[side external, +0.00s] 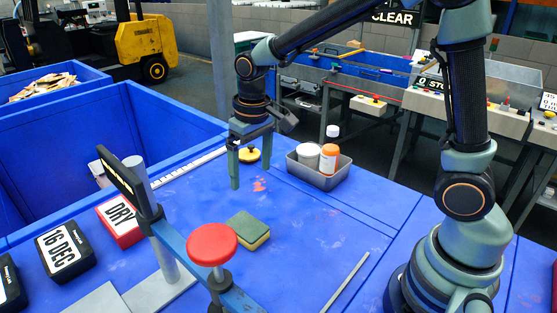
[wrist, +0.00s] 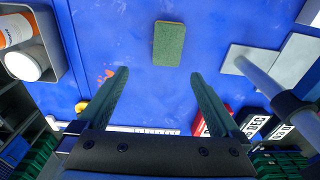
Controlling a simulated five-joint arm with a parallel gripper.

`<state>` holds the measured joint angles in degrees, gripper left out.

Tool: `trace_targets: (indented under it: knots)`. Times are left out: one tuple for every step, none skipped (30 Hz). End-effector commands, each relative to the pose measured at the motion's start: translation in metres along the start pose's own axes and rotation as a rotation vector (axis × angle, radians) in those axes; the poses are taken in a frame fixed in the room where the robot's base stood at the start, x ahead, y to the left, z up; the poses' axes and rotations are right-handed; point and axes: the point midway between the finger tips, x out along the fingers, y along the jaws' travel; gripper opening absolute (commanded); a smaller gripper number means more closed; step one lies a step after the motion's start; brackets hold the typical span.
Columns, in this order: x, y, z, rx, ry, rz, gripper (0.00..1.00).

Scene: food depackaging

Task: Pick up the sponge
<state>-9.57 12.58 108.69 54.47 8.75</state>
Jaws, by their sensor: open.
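The sponge (side external: 247,231) is a flat block with a green top and a yellowish layer below. It lies on the blue table in the side view, in front of and slightly right of my gripper (side external: 251,172). My gripper hangs above the table with its fingers pointing down, open and empty. In the wrist view the sponge (wrist: 169,44) shows its green face, beyond the fingertips and roughly between their lines. The two green fingers of my gripper (wrist: 158,74) are spread wide apart, and nothing is between them.
A grey tray (side external: 333,182) with bottles and jars stands behind right. A red round knob (side external: 212,244) on a post and blue bar stands in front of the sponge. Black and red date blocks (side external: 64,249) lie at left, near a deep blue bin (side external: 110,125).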

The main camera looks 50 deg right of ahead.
Motion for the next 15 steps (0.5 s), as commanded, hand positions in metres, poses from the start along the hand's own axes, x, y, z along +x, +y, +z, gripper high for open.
trace_targets:
  knots:
    - [0.012, -0.005, -0.003, -0.002, -0.027, 0.004, 1.0]
    - [0.017, -0.007, -0.005, -0.002, -0.036, 0.005, 1.0]
    - [0.023, -0.009, -0.006, -0.002, -0.048, 0.007, 1.0]
    - [0.026, -0.01, -0.008, -0.002, -0.054, 0.008, 1.0]
    - [0.029, -0.011, -0.009, -0.002, -0.061, 0.009, 1.0]
    - [0.033, -0.013, -0.009, -0.003, -0.067, 0.01, 1.0]
    - [0.035, -0.013, -0.01, -0.003, -0.07, 0.011, 1.0]
    - [0.037, -0.014, -0.01, -0.003, -0.073, 0.011, 1.0]
    - [0.04, -0.014, -0.01, -0.003, -0.075, 0.011, 1.0]
    - [0.043, -0.014, -0.01, -0.003, -0.077, 0.012, 1.0]
    - [0.047, -0.014, -0.009, -0.002, -0.077, 0.012, 1.0]
    - [0.052, -0.014, -0.009, -0.002, -0.079, 0.012, 1.0]
    - [0.058, -0.014, -0.008, -0.002, -0.079, 0.012, 1.0]
    - [0.063, -0.014, -0.007, -0.002, -0.08, 0.012, 1.0]
    - [0.07, -0.014, -0.007, -0.002, -0.079, 0.012, 1.0]
